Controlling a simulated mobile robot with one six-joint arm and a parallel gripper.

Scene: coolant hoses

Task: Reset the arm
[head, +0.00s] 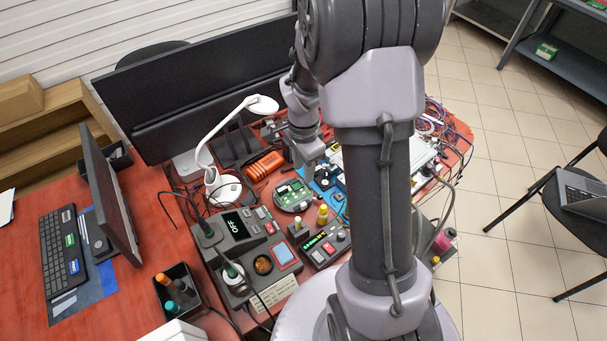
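My arm fills the middle of the head view, its thick upright link standing in front of the bench. The elbow is at the top edge, and the wrist hangs down behind it to the left. My gripper (305,162) points down over the back middle of the red bench (150,255), near a round green circuit board (293,195) and a blue mat (325,186). Its fingers are small and partly hidden, so I cannot tell whether they are apart or hold anything.
A white desk lamp (203,155), an orange tool (264,165) and a control station (240,230) stand left of my gripper. Large monitors (200,90) line the back. Hoses and cables (447,205) hang at the bench's right side. Tiled floor (490,140) is open beyond, before a chair (570,185).

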